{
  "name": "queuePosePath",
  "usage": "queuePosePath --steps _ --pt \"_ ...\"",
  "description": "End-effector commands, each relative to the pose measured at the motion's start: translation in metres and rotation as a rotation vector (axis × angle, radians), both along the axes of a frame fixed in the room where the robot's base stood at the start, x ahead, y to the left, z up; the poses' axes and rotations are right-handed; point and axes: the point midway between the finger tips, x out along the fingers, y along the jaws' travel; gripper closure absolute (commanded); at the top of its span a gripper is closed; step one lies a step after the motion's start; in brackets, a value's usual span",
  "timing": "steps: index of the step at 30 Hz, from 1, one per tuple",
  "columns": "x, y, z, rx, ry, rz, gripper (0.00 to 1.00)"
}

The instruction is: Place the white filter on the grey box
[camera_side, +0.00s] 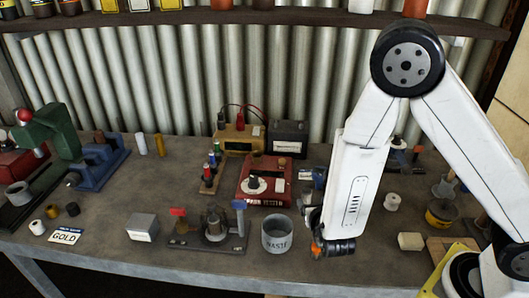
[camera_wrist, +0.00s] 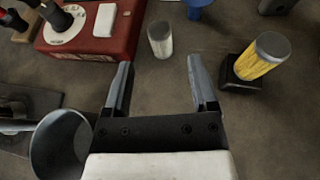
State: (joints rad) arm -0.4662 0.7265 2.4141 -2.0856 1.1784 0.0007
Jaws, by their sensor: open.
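The white filter (camera_wrist: 160,40) appears to be the small pale cylinder standing upright on the bench in the wrist view. It is just beyond my gripper (camera_wrist: 159,62), roughly in line with the gap between the fingertips. My gripper is open, with nothing between its fingers. The grey box (camera_side: 142,227) sits towards the bench's front left in the side view, with a pale label on its front and a bare top. It does not show in the wrist view. In the side view my arm covers much of the area around the filter, and I cannot make the filter out there.
The waste can (camera_side: 277,235) stands left of my gripper, close by in the wrist view (camera_wrist: 61,148). The red tester (camera_side: 265,182) is behind it. A yellow cylinder (camera_wrist: 262,55) in a black base stands right of the filter. A stand with posts (camera_side: 209,236) is beside the grey box.

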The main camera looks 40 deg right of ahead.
Motion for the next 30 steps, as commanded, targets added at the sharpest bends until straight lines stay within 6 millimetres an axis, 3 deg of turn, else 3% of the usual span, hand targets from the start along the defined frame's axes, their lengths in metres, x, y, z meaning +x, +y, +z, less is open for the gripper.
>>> queuePosePath --steps 18,30 --pt "0.0 0.0 0.053 0.001 -0.001 0.0 0.26" --pt "0.0 0.0 0.061 0.0 0.003 0.001 0.26"
